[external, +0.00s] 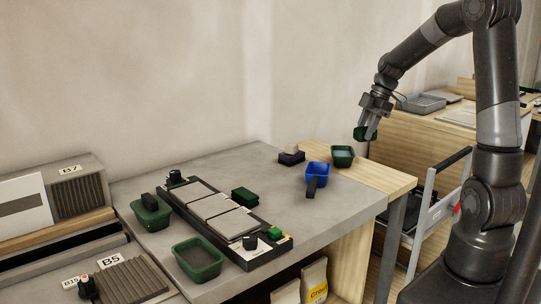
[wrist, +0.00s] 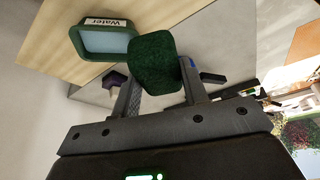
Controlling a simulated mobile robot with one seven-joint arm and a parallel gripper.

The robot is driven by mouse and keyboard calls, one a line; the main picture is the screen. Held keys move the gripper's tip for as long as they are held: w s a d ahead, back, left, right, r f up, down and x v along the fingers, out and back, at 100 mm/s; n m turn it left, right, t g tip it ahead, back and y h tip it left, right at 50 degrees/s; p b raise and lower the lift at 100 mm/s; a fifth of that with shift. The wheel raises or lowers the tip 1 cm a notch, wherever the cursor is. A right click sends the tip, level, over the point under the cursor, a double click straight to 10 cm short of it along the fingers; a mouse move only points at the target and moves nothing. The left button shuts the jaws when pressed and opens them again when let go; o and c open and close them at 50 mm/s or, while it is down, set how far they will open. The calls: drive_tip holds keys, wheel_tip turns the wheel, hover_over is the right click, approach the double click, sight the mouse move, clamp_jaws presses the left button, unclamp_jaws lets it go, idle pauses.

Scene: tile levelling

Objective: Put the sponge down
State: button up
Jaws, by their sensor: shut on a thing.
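A dark green sponge (external: 361,133) is held between the fingers of my gripper (external: 370,128), which is shut on it. In the wrist view the sponge (wrist: 153,62) sticks out past the fingertips (wrist: 158,85), gripped from both sides. The gripper hangs in the air just right of and above the green water tub (external: 343,163), near the worktop's far right corner. In the wrist view this tub (wrist: 76,45), labelled "Water", lies beyond the sponge and to its left.
A blue tub (external: 318,180) and a dark purple block (external: 290,159) stand near the water tub. Green tubs (external: 197,260) stand left of the board. The grey worktop (external: 255,165) has bare room behind the board.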

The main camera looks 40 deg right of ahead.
drive_tip(key=s+d+n+g, duration=0.2)
drive_tip(key=s+n, duration=0.2)
drive_tip(key=s, duration=1)
drive_tip(key=w+a+f, duration=0.2)
drive_tip(key=a, duration=0.1)
drive_tip(key=w+a+f, duration=0.2)
drive_tip(key=a, duration=0.1)
drive_tip(key=w+a+f, duration=0.2)
drive_tip(key=a, duration=0.1)
drive_tip(key=shift+w+a+f, duration=0.1)
drive_tip(key=shift+w+f, duration=0.3)
drive_tip(key=shift+f, duration=2)
drive_tip(key=shift+f, duration=0.2)
drive_tip(key=o, duration=1)
drive_tip(key=shift+c, duration=0.2)
drive_tip(key=shift+r, duration=0.1)
